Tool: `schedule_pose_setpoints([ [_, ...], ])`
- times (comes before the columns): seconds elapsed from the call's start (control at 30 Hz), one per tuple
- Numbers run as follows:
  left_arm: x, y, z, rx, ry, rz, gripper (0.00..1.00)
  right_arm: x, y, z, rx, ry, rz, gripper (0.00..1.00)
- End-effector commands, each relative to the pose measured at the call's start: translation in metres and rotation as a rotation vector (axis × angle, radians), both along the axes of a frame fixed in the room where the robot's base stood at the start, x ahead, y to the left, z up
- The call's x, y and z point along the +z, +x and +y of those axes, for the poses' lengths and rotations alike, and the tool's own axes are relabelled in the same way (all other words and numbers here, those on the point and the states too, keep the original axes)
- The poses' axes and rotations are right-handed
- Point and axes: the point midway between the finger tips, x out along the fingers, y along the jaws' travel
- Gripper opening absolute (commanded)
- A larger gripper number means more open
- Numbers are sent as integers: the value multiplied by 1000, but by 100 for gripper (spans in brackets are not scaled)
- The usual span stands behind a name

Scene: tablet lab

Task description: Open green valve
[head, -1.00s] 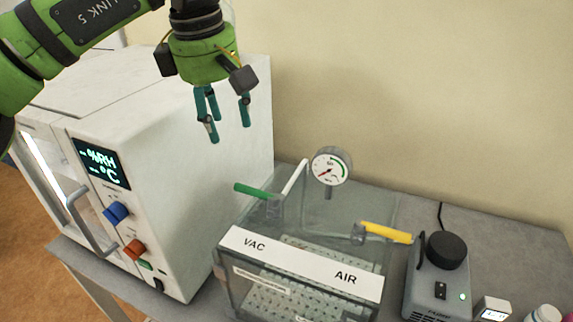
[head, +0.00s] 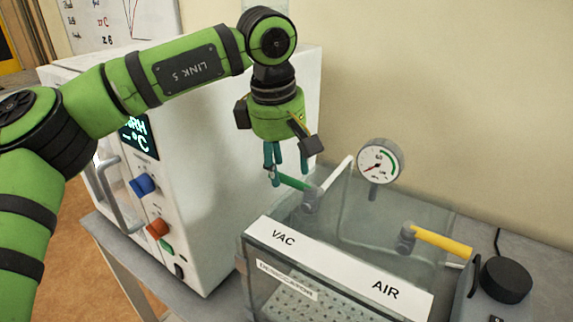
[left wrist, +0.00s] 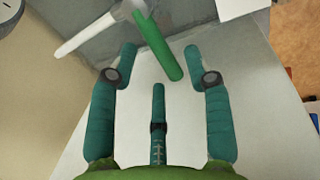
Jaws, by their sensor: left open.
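The green valve handle (head: 293,182) sits on the VAC side of the clear desiccator box (head: 262,283), pointing left from its grey fitting. My left gripper (head: 285,172) points down at the handle's free end, its teal fingers over or beside it; the head view does not show whether they touch. In the left wrist view the green handle (left wrist: 158,45) reaches in between the tips of my open left gripper (left wrist: 160,70). Nothing is held. My right gripper is not in view.
A yellow handle (head: 443,242) is on the AIR side of the box. A round pressure gauge (head: 380,161) stands behind the lid. A white oven-like cabinet (head: 215,190) is close on the left. A black-knobbed device (head: 506,280) is at the right.

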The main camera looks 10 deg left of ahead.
Motion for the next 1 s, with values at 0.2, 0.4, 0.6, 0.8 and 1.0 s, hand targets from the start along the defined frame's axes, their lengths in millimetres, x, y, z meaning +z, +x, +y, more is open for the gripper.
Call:
schedule_pose_setpoints([
  [0.2, -16, 3, -1, 0, -1, 0, 50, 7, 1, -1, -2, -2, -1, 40],
  [0.4, -17, 3, -1, 1, -1, 0, 50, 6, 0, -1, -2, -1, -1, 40],
  [0.6, -17, 3, -1, 1, 0, 0, 0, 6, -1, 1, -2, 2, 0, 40],
  [0.8, -17, 3, -2, 1, 0, 0, 0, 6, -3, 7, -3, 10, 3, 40],
  [1.0, -18, 4, -11, 21, 1, 1, 0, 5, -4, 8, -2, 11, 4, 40],
])
